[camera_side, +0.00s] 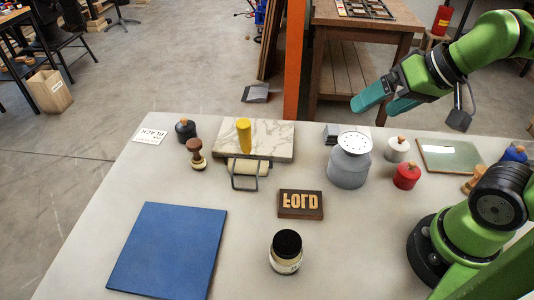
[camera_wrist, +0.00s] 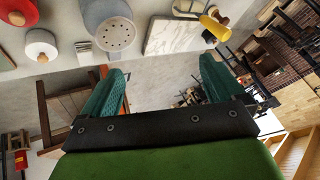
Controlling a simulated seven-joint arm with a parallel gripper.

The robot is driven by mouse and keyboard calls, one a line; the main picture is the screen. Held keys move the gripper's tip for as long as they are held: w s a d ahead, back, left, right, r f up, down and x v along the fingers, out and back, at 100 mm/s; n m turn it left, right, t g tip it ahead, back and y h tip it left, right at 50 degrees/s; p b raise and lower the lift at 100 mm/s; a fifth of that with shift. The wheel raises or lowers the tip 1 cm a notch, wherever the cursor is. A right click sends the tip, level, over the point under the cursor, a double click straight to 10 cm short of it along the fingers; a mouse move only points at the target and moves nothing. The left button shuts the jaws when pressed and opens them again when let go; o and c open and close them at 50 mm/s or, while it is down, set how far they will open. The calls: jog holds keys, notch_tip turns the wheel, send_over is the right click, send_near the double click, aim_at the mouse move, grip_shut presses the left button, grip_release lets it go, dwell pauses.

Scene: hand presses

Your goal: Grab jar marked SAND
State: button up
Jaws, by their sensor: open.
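A cream jar with a black lid (camera_side: 286,250) stands upright near the front middle of the table in the side view. It has a pale band, but no lettering on it is readable, so I cannot tell whether it says SAND. I do not see it in the wrist view. My gripper (camera_side: 381,103) is open and empty, raised above the table's back edge, far from this jar. In the wrist view my gripper's teal fingers (camera_wrist: 160,67) stand wide apart with nothing between them.
A grey shaker can (camera_side: 348,168), also in the wrist view (camera_wrist: 108,25), stands mid-table. A blue mat (camera_side: 167,250) lies front left.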

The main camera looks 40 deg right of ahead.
jog(key=n+g+h, duration=0.2)
jog(key=n+g, duration=0.5)
jog(key=n, duration=0.5)
send_near(285, 242)
notch_tip(285, 242, down, 9)
jog(key=shift+f, duration=0.1)
jog(key=f, duration=0.5)
jog(key=shift+d, duration=0.2)
jog(key=shift+c, duration=0.2)
jog(key=shift+r, duration=0.1)
jog(key=c, duration=1.3)
jog(key=shift+o, duration=0.2)
